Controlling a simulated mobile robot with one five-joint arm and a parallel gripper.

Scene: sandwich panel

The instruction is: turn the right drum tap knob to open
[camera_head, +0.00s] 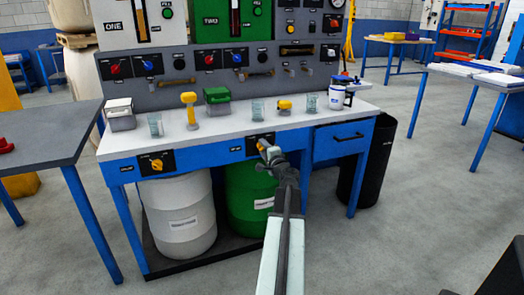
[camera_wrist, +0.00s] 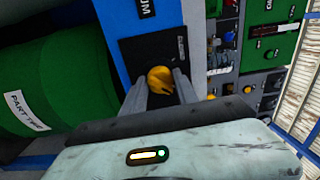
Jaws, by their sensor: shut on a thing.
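The right drum tap knob (camera_wrist: 160,79) is yellow and sits on a small black plate (camera_wrist: 155,46) on the blue front of the bench. In the wrist view it lies between the two fingers of my gripper (camera_wrist: 161,88), which are shut on it. In the head view my gripper (camera_head: 267,155) reaches up to the knob (camera_head: 263,144) from below and partly hides it. The green drum (camera_wrist: 62,80) stands below the bench; it also shows in the head view (camera_head: 240,195). The plate's lettering is too small to read.
A left yellow knob (camera_head: 157,164) sits on its own plate above a white drum (camera_head: 178,218). The white bench top (camera_head: 225,128) holds cups, a green box (camera_head: 217,95) and yellow items. A blue drawer (camera_head: 341,142) and a black bin (camera_head: 368,165) stand to the right.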

